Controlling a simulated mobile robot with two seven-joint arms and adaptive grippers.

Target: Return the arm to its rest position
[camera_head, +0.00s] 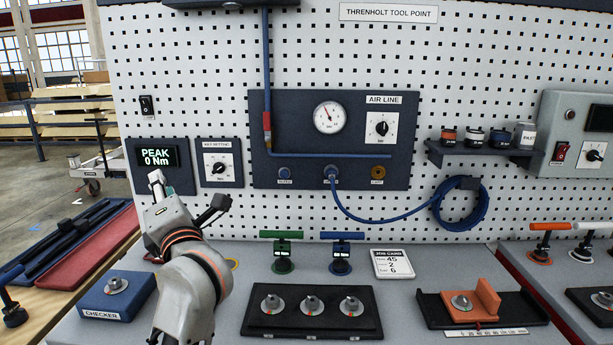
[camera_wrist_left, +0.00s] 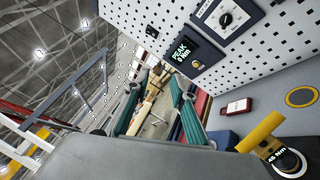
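My left arm reaches up from the bottom of the head view over the left part of the bench. Its left gripper (camera_head: 187,193) is in front of the pegboard, near the PEAK display (camera_head: 157,158), which reads 0 Nm. In the left wrist view the two teal-padded fingers of the left gripper (camera_wrist_left: 163,98) stand apart with nothing between them. The gripper is open and empty. My right arm and gripper are not in view. The arm hides part of the bench beside the checker.
The blue checker box (camera_head: 117,297) is left of my arm. Green (camera_head: 282,250) and blue (camera_head: 342,250) handled tools stand to its right, behind a black tray (camera_head: 256,327). A yellow-handled tool (camera_wrist_left: 261,131) marked 45 Nm shows in the wrist view. The pegboard (camera_head: 240,110) rises behind.

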